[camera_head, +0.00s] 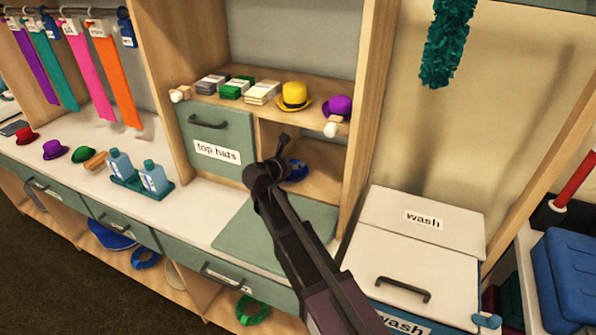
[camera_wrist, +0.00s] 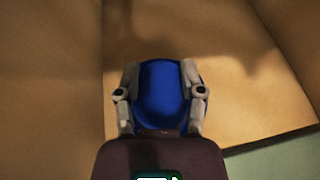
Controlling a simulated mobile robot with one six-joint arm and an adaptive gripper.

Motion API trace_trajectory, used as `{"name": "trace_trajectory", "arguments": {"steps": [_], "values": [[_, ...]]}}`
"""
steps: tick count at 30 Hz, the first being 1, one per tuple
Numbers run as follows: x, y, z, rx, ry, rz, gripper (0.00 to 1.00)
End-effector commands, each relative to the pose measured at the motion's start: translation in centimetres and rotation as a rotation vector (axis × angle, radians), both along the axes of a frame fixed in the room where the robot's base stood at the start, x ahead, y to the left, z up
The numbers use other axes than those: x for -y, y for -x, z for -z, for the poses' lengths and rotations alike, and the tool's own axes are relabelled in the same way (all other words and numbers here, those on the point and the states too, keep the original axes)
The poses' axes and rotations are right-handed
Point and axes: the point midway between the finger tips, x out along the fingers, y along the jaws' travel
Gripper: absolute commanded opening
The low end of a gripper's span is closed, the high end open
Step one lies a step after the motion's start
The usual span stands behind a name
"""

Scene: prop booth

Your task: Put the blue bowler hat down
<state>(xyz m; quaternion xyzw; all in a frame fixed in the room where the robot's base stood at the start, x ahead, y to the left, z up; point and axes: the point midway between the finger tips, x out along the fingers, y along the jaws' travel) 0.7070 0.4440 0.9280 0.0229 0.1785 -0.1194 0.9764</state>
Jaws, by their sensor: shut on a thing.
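The blue bowler hat (camera_head: 298,171) is at the open wooden compartment (camera_head: 322,184) right of the "top hats" door, mostly hidden behind my arm in the head view. My gripper (camera_head: 284,168) reaches into that compartment. In the wrist view, my gripper (camera_wrist: 161,82) is shut on the blue hat (camera_wrist: 165,92), with one finger on each side of it. Wooden surfaces surround the hat. I cannot tell whether it touches the compartment floor.
A grey-green panel (camera_head: 262,236) lies flat before the compartment. The shelf above holds a yellow hat (camera_head: 295,96), a purple hat (camera_head: 338,106) and several stacks. The "top hats" door (camera_head: 217,137) is shut. White "wash" boxes (camera_head: 424,219) stand at right.

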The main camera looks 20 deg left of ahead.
Motion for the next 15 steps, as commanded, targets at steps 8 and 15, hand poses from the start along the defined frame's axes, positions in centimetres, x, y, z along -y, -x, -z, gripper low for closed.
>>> {"name": "trace_trajectory", "arguments": {"steps": [8, 15], "values": [[-0.04, 0.02, 1.80, 0.000, 0.000, 0.000, 0.22], [0.00, 0.09, 1.82, -0.004, -0.002, 0.002, 0.22]]}}
